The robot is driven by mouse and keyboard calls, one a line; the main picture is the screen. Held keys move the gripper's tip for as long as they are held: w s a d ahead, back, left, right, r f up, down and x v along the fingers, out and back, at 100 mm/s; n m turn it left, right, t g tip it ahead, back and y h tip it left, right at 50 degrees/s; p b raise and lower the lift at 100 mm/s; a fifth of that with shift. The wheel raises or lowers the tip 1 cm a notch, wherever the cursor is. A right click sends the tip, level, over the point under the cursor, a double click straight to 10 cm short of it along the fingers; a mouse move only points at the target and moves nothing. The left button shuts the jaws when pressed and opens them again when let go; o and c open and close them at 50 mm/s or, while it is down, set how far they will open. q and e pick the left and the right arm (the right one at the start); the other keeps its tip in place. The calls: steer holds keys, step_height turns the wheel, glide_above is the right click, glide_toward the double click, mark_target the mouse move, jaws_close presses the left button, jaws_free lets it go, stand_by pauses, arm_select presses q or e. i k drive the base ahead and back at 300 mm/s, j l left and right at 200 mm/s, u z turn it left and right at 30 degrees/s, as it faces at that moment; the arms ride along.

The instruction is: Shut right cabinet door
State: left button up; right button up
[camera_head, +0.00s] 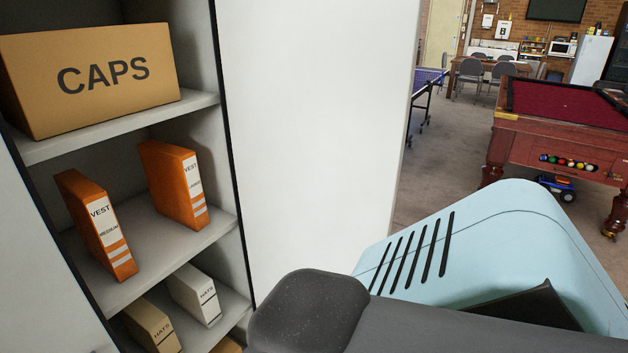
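The right cabinet door (315,130) is a tall white panel standing open to the right of the shelves. Its free edge is toward the right, and its lower part is hidden behind my arm. The cabinet (190,210) is open, and its shelves show. Part of another pale panel (40,265), seemingly the left door, is at the lower left. A dark grey and light blue part of my own body, seemingly my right arm, fills the bottom right, in front of the door's lower part. Whether it touches the door I cannot tell. Neither gripper's fingers are in view.
The shelves hold a CAPS box (95,80), two orange VEST boxes (180,185) and pale HATS boxes (195,293). A pool table (560,130) stands at the right, a ping-pong table (427,80) behind the door. Carpet (450,155) between them is clear.

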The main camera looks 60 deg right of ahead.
mark_target(319, 93)
steer(key=k+l, duration=0.6)
steer(key=k+l+u, duration=0.1)
steer(key=k+l, duration=0.15)
steer(key=l, duration=0.15)
steer(key=k+l, duration=0.4)
steer(key=l, duration=0.4)
steer(key=k+l+u, duration=0.15)
steer(key=l, duration=0.3)
steer(key=i+l, duration=0.1)
steer(key=l, duration=0.35)
steer(key=i+l, duration=0.15)
steer(key=l, duration=0.3)
steer(key=i+l, duration=0.15)
steer(key=i+l+u, duration=0.1)
steer(key=l, duration=0.3)
